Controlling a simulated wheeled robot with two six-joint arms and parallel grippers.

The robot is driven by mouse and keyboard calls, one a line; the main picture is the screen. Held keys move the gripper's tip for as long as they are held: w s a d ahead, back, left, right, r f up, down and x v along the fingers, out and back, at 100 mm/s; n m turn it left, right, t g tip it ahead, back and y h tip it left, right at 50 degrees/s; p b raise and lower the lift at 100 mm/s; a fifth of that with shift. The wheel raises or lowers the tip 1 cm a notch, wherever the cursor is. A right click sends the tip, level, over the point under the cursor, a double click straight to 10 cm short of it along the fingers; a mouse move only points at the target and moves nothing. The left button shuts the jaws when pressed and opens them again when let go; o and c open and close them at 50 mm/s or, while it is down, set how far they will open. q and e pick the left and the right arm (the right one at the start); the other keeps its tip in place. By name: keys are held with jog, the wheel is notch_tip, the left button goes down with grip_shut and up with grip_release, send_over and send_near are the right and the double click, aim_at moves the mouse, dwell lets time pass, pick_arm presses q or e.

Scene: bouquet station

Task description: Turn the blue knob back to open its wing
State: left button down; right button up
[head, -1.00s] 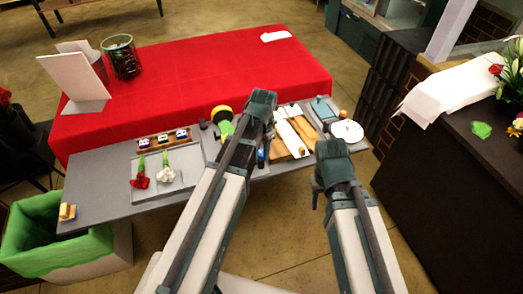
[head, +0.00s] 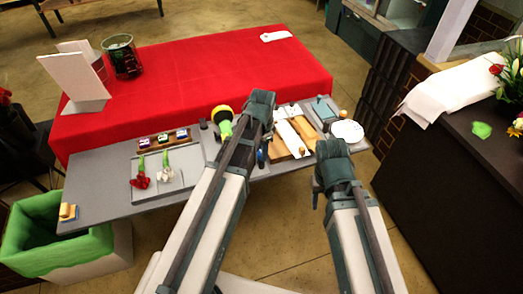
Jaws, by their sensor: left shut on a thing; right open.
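A small blue part (head: 261,158), which looks like the blue knob, shows beside my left forearm at the board's near left. My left gripper (head: 263,112) is over the left side of the wooden board; its fingertips are hidden behind its own wrist, so its grip on the knob is not directly visible. The wooden board (head: 279,150) carries pale panels (head: 290,138) that look like wings; which one belongs to the blue knob I cannot tell. My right gripper (head: 332,165) is open, in front of the board's right side, apart from it; its fingertips are mostly hidden.
The grey table (head: 100,198) also holds a tray (head: 190,183) with red and white flowers, a yellow-green item (head: 223,120) and a white round dish (head: 347,131). A red-covered table (head: 220,70) lies behind. A green-lined bin (head: 50,235) stands front left.

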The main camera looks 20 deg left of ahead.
pick_arm(q)
jog(key=c, duration=0.5)
grip_release()
notch_tip(320, 180, up, 14)
jog(key=p, duration=1.3)
jog(key=shift+s+d+p, duration=0.2)
jog(key=shift+p, duration=0.2)
jog(key=shift+f, duration=0.15)
jog(key=s+d+f+n+b, duration=0.3)
jog(key=s+d+b, duration=0.1)
jog(key=s, duration=0.3)
jog(key=s+d+f+n+y+b, duration=0.1)
jog(key=s+d+f+n+b, duration=0.1)
jog(key=s+d, duration=0.4)
notch_tip(320, 180, down, 3)
jog(key=shift+s+d+r+n+b, duration=0.2)
jog(key=shift+s+n+b, duration=0.25)
jog(key=shift+b, duration=0.45)
